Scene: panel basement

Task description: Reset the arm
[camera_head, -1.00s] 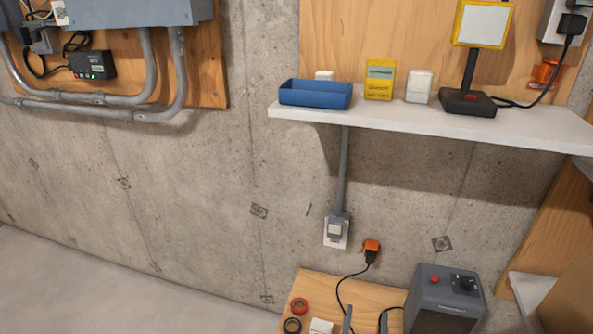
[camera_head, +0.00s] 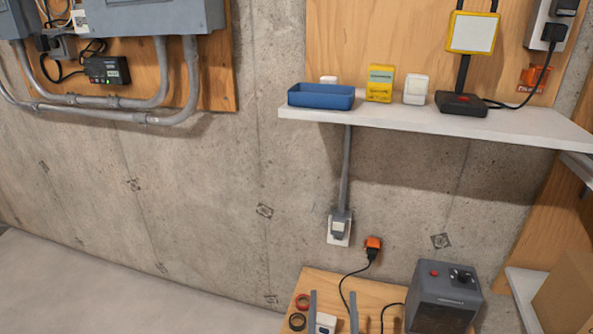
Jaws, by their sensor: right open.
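My right gripper (camera_head: 333,305) shows at the bottom edge as two upright grey fingers, set apart and open. It is over the small wooden table (camera_head: 388,293). A small white item (camera_head: 325,322) shows between the fingers, low in the picture. I cannot tell how far it is below them, and it is cut off by the frame edge. The rest of my right arm is out of view. My left gripper is not in view.
An orange plug (camera_head: 373,243) trails a cable. Above, a white shelf (camera_head: 420,122) carries a blue tray (camera_head: 321,96). Floor at left is clear.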

